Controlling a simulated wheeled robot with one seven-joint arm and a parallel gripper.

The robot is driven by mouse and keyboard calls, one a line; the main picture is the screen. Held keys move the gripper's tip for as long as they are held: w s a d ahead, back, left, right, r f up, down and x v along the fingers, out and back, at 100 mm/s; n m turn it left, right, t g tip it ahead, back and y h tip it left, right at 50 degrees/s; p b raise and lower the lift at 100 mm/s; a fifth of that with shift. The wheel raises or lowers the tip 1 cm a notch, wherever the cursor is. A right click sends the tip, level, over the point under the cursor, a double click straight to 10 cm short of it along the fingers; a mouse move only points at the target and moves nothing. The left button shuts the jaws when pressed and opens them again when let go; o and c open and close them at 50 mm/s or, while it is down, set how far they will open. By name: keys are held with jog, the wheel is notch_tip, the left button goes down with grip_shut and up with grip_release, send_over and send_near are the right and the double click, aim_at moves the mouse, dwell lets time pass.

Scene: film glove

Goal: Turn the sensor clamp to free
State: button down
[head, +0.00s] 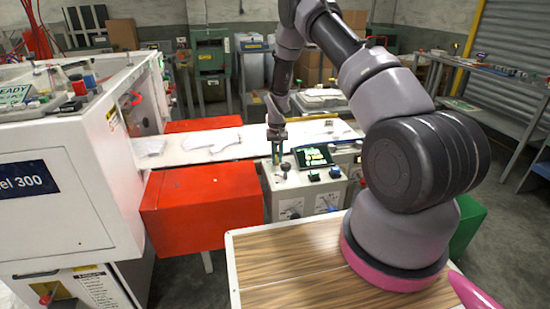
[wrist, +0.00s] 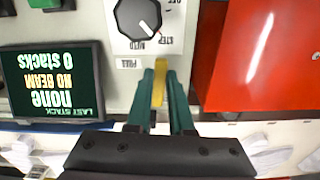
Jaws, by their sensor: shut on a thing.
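My gripper (wrist: 160,82) has its two teal fingers closed around a narrow yellow piece (wrist: 159,84), which looks like the sensor clamp's handle. In the head view, my gripper (head: 277,158) points down at the left end of the control panel, beside the screen. The yellow piece is too small to make out there.
A dark knob (wrist: 138,18) on a white plate is just beyond the fingertips. The screen (wrist: 55,80) reads "none", "NO BEAM", "0 stacks". A red box (wrist: 262,55) stands close by on the right. White gloves (head: 224,144) lie on the belt (head: 190,156).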

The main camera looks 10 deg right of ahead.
jog(key=shift+d+n, duration=0.2)
jog(key=shift+n, duration=0.3)
jog(key=c, duration=0.8)
grip_release()
notch_tip(320, 180, up, 11)
jog(key=shift+f, duration=0.1)
